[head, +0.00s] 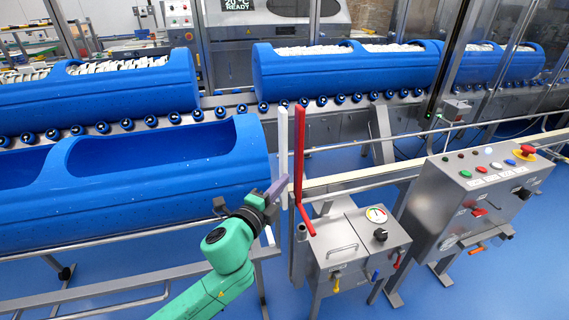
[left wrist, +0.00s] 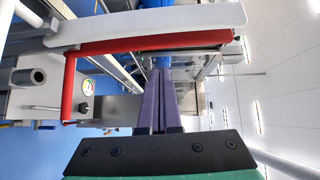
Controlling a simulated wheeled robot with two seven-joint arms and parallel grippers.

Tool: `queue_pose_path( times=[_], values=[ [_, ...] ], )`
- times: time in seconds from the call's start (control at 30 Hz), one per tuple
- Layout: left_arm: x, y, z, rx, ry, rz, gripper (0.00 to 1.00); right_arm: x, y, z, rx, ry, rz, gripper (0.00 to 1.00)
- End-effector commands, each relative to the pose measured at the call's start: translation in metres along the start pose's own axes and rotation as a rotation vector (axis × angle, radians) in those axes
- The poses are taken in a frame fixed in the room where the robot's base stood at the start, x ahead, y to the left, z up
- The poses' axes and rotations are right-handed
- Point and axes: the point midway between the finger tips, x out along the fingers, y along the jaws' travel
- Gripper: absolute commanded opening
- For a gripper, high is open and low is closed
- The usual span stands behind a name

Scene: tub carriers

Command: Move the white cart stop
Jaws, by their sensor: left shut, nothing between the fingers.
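The white cart stop (head: 283,145) is an upright white bar at the end of the conveyor, just left of a red upright bar (head: 299,150). In the left wrist view the white bar (left wrist: 150,25) runs across the top, with the red bar (left wrist: 150,44) just below it. My left gripper (head: 281,185) is shut and empty, its purple fingers close to the lower part of the white bar. I cannot tell whether they touch it. The fingers (left wrist: 160,80) also show closed together in the left wrist view. My right gripper is not in view.
An empty blue tub (head: 215,150) lies left of the stop on the near rail. Filled blue tubs (head: 345,75) stand on the roller conveyor behind. A steel box with a gauge (head: 360,250) and a control panel (head: 490,190) with a red button stand on the right.

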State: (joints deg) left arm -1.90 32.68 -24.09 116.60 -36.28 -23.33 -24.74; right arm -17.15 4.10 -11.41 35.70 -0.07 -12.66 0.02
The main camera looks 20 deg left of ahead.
Motion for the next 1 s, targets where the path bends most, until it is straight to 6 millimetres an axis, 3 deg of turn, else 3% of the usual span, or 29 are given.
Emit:
queue_pose_path(
  times=[0.2,0.4,0.8,1.0],
  values=[
    [0.046,-0.003,0.005,0.001,-0.001,0.000,0.00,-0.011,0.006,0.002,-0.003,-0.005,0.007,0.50],
    [0.065,-0.001,0.025,0.001,0.000,0.001,0.00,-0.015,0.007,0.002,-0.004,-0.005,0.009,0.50],
    [0.067,0.001,0.028,-0.001,0.001,0.002,0.00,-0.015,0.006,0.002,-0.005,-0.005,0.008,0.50],
    [0.069,-0.005,0.030,-0.019,0.000,0.021,0.00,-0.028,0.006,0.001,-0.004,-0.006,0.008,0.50]
  ],
)
